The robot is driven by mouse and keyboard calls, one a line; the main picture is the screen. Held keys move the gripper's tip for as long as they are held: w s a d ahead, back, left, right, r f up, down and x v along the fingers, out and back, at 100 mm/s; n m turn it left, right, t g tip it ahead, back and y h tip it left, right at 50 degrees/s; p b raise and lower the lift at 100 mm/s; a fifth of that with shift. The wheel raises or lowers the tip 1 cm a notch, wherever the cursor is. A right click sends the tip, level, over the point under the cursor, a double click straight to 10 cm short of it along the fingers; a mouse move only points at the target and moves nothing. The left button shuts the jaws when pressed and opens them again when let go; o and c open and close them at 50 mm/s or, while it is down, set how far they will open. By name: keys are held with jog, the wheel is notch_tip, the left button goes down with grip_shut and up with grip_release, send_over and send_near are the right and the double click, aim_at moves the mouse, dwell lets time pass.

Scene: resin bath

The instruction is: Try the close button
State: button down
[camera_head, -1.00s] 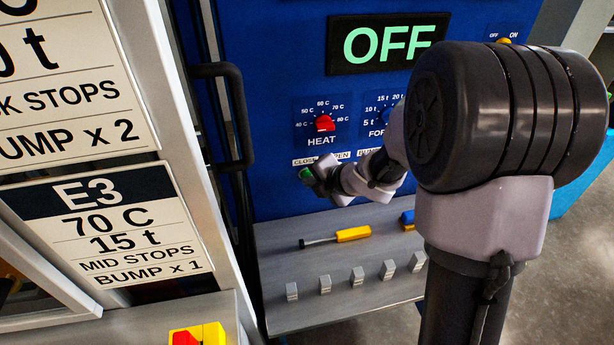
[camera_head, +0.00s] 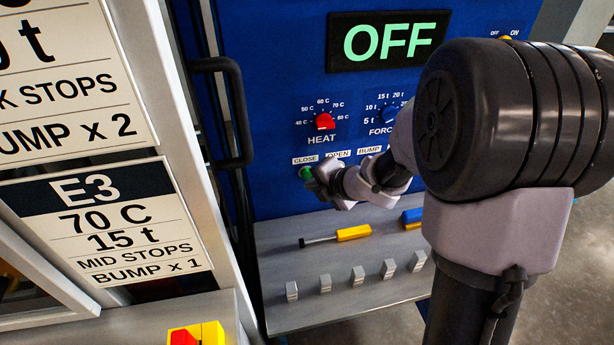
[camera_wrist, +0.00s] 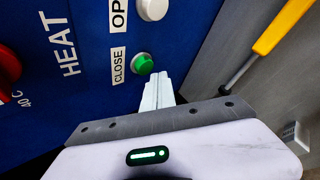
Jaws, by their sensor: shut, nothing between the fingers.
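The green close button (camera_head: 305,172) sits under the CLOSE label on the blue control panel (camera_head: 275,100). It also shows in the wrist view (camera_wrist: 143,64), standing out from the panel. My gripper (camera_head: 317,181) is just right of and slightly below the button in the head view. In the wrist view its fingers (camera_wrist: 160,84) are together and empty, with their tips beside the button. A small gap seems to show there; contact is not visible. The display (camera_head: 388,43) reads OFF.
A white open button (camera_wrist: 152,8) is beside the close button. The red heat knob (camera_head: 325,122) is above. A shelf (camera_head: 290,258) below holds a yellow-handled tool (camera_head: 352,233) and several small grey blocks. A black handle (camera_head: 236,110) stands at the left.

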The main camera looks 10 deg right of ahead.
jog(key=s+b, duration=0.1)
jog(key=s, duration=0.4)
dwell(0.4)
jog(key=shift+r, duration=0.1)
dwell(0.5)
